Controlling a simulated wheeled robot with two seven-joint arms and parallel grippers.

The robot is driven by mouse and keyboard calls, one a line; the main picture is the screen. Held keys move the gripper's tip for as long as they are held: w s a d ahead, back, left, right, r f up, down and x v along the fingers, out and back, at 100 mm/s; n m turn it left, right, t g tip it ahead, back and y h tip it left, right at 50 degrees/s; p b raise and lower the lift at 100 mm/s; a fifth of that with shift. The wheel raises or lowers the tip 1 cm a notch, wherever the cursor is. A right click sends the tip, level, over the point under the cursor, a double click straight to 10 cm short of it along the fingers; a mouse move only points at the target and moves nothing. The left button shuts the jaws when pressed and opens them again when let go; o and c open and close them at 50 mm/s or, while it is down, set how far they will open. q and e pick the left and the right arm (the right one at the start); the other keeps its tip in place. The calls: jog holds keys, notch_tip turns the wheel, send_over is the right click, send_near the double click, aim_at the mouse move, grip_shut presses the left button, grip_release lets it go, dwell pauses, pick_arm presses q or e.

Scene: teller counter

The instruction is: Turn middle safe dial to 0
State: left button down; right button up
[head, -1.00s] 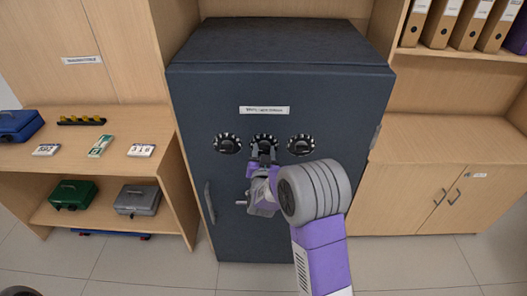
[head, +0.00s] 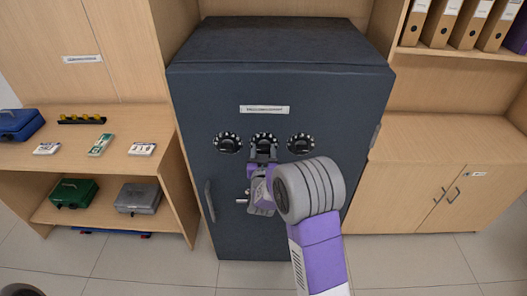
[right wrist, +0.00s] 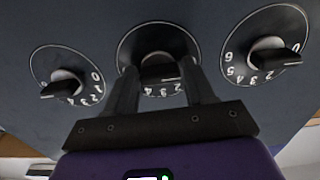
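The middle safe dial (head: 264,138) is a round black dial with white marks on the front of the dark grey safe (head: 285,190). My right gripper (head: 262,158) is just below the dial in the head view. In the right wrist view my right gripper (right wrist: 161,80) is open, one finger on each side of the knob. Contact between fingers and knob cannot be told. My left gripper is not in view.
A left dial (head: 227,143) and a right dial (head: 300,144) flank the middle one closely. The safe's handle (head: 209,202) is at its left side. A wooden shelf (head: 130,178) with cash boxes stands left, a wooden cabinet (head: 440,155) right.

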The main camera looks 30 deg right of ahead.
jog(key=shift+o, duration=1.4)
jog(key=shift+s, duration=0.1)
jog(key=v, duration=0.7)
jog(key=shift+a+p, duration=0.15)
jog(key=shift+p, duration=0.25)
jog(key=shift+s, duration=0.15)
